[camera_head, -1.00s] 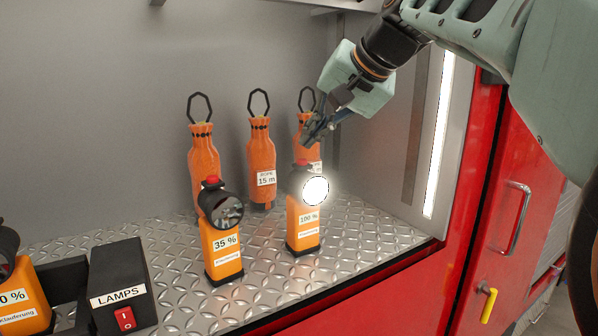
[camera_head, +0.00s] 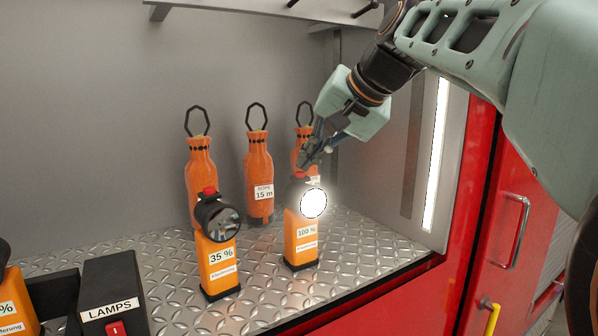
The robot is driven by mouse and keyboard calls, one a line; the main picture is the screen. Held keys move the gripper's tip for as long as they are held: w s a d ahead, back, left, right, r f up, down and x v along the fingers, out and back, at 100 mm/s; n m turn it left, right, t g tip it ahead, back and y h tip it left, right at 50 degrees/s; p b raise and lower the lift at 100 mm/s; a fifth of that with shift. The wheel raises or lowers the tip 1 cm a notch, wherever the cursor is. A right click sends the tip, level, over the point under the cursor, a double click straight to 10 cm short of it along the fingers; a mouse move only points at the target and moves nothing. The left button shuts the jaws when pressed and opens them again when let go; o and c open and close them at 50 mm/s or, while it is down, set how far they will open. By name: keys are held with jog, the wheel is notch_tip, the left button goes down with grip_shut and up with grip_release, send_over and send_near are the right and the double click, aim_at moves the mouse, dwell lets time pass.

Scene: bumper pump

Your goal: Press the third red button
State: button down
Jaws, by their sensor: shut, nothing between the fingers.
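An orange lamp labelled 100 % (camera_head: 301,238) stands on the metal floor with its light glowing white. My gripper (camera_head: 306,165) is shut and empty, with its fingertips at the top of this lamp, close to its red button (camera_head: 299,176). The button is mostly hidden by the fingers and glare; I cannot tell whether they touch. An orange lamp labelled 35 % (camera_head: 218,262) stands to the left, unlit, with a red button (camera_head: 209,191) on top. A third orange lamp (camera_head: 14,305) is cut off at the left edge.
Several orange rope bottles with black loops stand behind the lamps, one labelled 15 m (camera_head: 259,175). A black LAMPS box (camera_head: 112,285) with a red switch (camera_head: 116,328) is at the lower left. A lit strip (camera_head: 436,155) and red frame bound the right side.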

jog(key=shift+f, duration=0.15)
dwell(0.5)
jog(key=shift+f+b, duration=0.35)
jog(key=shift+r+p, duration=0.35)
jog(key=shift+r, duration=0.15)
notch_tip(320, 180, up, 6)
jog(key=p, duration=0.5)
dwell(0.5)
